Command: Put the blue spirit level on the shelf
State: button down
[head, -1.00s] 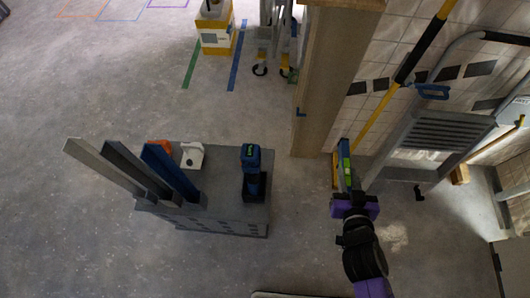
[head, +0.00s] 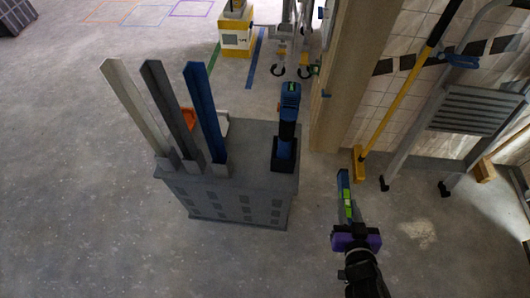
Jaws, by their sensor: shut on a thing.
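The blue spirit level (head: 343,184), with bright green parts, sticks up from my gripper (head: 350,222) in the lower right of the head view. The purple-and-black gripper is shut on its near end, and the level points away from me. The level appears over the open floor to the right of the grey cabinet, apart from it. The level's lower end is hidden in the jaws. I cannot make out for sure which surface is the shelf.
A grey cabinet (head: 236,205) bears upright grey and blue bars and a blue drill (head: 287,125). A wooden post (head: 345,75) stands behind the level. A yellow broom (head: 398,90) and grey stepladder (head: 465,122) lean at the right wall.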

notch_tip(320, 180, down, 3)
jog(key=shift+r+b, duration=0.1)
jog(key=shift+b, duration=0.85)
jog(key=shift+d+r+p, duration=0.1)
jog(key=shift+r+p, duration=0.15)
jog(key=shift+p, duration=0.15)
jog(key=shift+w+r, duration=0.1)
jog(key=shift+r, duration=0.05)
